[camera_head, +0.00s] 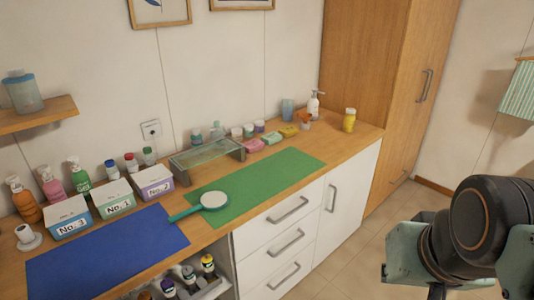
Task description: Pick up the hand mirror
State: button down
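The hand mirror (214,201) lies flat on the counter, with a round, pale face and a teal rim. Its teal handle points left and slightly toward the front. The head rests on the left end of the green mat (270,180), and the handle reaches toward the blue mat (110,250). Nothing covers the mirror. Part of my arm shows at the lower right, well away from the mirror. My gripper's fingers are not visible.
Labelled boxes (113,205) and bottles stand behind the blue mat. A glass-topped stand (206,154) is behind the mirror. Soaps, jars and a yellow bottle (349,121) line the back right. White drawers (287,240) are below. Both mats are otherwise clear.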

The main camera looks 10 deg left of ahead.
aim_at(212, 200)
jog(key=u, duration=2.35)
jog(key=z, duration=1.15)
jog(key=i+j+z, duration=0.25)
jog(key=i+j, duration=0.15)
jog(key=i+j+z, duration=0.25)
jog(key=i+j, duration=0.25)
jog(key=i+l+z, duration=0.3)
jog(key=i+l, duration=0.15)
